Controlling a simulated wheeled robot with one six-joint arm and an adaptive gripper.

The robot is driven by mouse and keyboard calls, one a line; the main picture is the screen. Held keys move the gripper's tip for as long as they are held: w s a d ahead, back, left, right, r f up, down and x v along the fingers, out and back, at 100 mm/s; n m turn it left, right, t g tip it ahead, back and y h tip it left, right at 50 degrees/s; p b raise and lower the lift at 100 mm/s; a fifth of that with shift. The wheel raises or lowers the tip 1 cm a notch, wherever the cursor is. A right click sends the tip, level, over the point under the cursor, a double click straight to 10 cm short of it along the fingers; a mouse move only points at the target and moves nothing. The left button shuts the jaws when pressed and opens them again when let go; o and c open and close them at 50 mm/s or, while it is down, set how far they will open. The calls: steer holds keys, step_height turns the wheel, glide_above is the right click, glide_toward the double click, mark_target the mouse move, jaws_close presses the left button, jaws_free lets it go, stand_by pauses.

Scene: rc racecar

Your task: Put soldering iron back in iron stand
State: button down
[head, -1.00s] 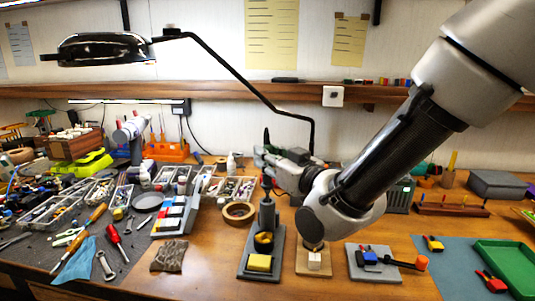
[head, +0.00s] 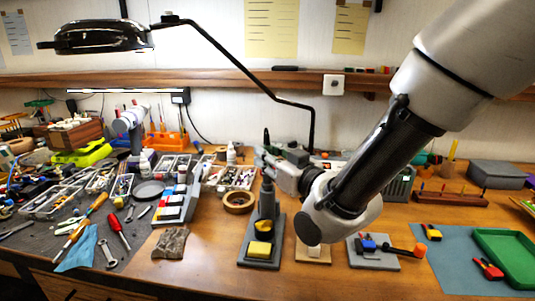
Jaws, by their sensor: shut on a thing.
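The iron stand (head: 246,255) is a dark grey base on the bench with an upright grey holder (head: 267,204). My gripper (head: 264,160) is shut just above the holder, reaching in from the right. The soldering iron (head: 266,139) shows as a thin dark upright piece at the jaws, roughly in line with the holder. Its lower part is small and hard to separate from the holder, so I cannot tell how deep its tip sits.
A wooden block with a white cube (head: 314,250) and a grey plate with coloured parts (head: 372,258) are to the right. The lamp arm (head: 312,128) hangs behind my gripper.

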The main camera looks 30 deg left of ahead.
steer(key=shift+f, duration=0.3)
steer(key=c, duration=0.9)
jaws_free()
steer(key=shift+o, duration=0.2)
steer(key=s+d+r, duration=0.2)
steer(key=s+d, duration=0.1)
steer(key=d, duration=0.3)
steer(key=shift+s, duration=0.15)
steer(key=shift+d, duration=0.1)
stand_by(0.7)
